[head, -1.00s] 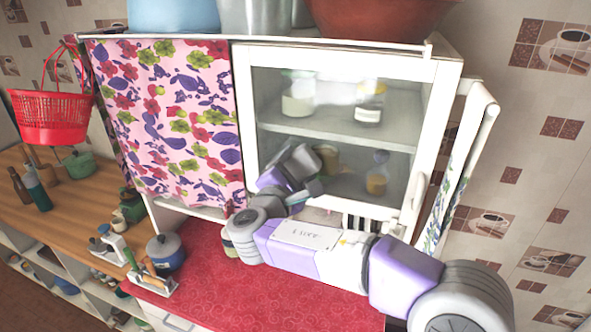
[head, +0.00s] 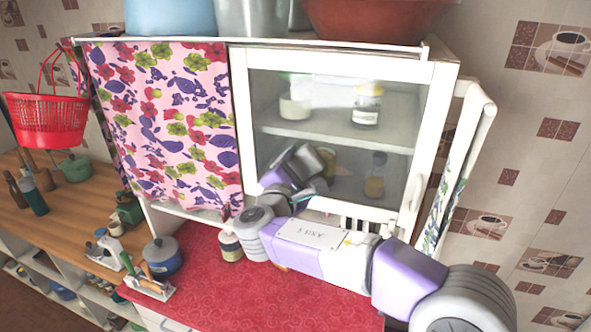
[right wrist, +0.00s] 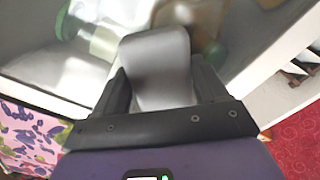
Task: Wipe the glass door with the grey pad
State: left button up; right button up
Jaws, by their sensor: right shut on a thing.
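The glass door (head: 285,90) is the right-hand front of the white cabinet, with a white frame and jars showing through the pane. My right gripper (head: 313,172) is in front of the lower half of the glass. In the right wrist view, my right gripper (right wrist: 160,95) is shut on the grey pad (right wrist: 157,60), which stands out between the two dark fingers towards the glass. In the head view the pad is small and partly merged with the gripper, and I cannot tell whether it touches the pane. My left gripper is not in view.
A floral curtain (head: 165,120) covers the cabinet's left half. The red counter (head: 215,285) below holds a small jar (head: 230,246) and a blue pot (head: 162,256). A red basket (head: 47,118) hangs at left. A cloth (head: 445,200) hangs on the cabinet's right side.

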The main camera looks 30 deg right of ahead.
aim_at(319, 172)
jog(key=shift+s+d+b, duration=0.65)
jog(key=shift+s+d, duration=0.35)
jog(key=shift+s, duration=0.3)
jog(key=shift+s+d+f+b, duration=0.1)
jog(key=shift+s+d+b, duration=0.4)
jog(key=shift+s+d, duration=0.3)
jog(key=shift+s+d+b, duration=1)
jog(key=shift+s+d, duration=0.95)
jog(key=shift+s, duration=0.2)
jog(key=shift+b, duration=0.3)
jog(key=shift+w+a, duration=2.25)
jog(key=shift+w, duration=0.3)
jog(key=shift+w+a+p, duration=0.3)
jog(key=shift+w+a, duration=0.55)
jog(key=shift+w, duration=0.15)
jog(key=shift+w+a+p, duration=0.25)
jog(key=shift+w+a, duration=0.55)
jog(key=shift+w, duration=0.2)
